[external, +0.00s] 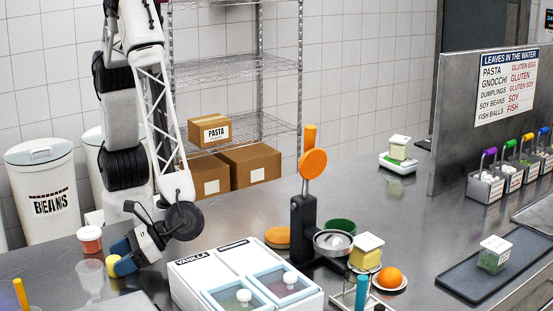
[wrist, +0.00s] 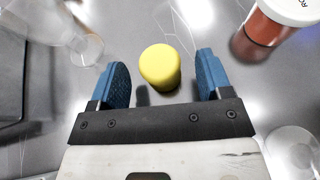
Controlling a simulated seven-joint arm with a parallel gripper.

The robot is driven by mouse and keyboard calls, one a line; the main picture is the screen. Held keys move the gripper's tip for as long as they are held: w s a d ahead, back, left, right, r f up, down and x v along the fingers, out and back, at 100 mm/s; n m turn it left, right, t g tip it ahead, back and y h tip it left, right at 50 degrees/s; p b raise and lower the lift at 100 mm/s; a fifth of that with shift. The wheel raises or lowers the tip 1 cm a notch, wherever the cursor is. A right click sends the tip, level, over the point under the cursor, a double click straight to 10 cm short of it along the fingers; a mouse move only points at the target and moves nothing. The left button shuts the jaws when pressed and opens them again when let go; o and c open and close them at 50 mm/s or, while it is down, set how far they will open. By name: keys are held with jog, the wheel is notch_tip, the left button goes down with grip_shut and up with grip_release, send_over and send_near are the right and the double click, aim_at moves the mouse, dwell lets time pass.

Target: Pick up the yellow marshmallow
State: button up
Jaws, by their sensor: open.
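The yellow marshmallow (wrist: 160,66) is a short, rounded cylinder on the steel counter. In the wrist view it lies midway between the two blue fingers, slightly ahead of them, with gaps on both sides. In the external view the marshmallow (external: 113,265) shows at the lower left, partly hidden behind a blue finger. My gripper (wrist: 160,82) is open and empty, with its fingers on either side of the marshmallow's near part. In the external view my gripper (external: 122,262) is tilted down low over the counter.
A red jar with a white lid (wrist: 268,28) stands close on the right; it also shows in the external view (external: 90,239). A clear glass (wrist: 85,48) stands close on the left. White topping bins (external: 225,275) stand to the right in the external view.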

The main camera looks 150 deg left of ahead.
jog(key=shift+x, duration=1)
jog(key=c, duration=0.7)
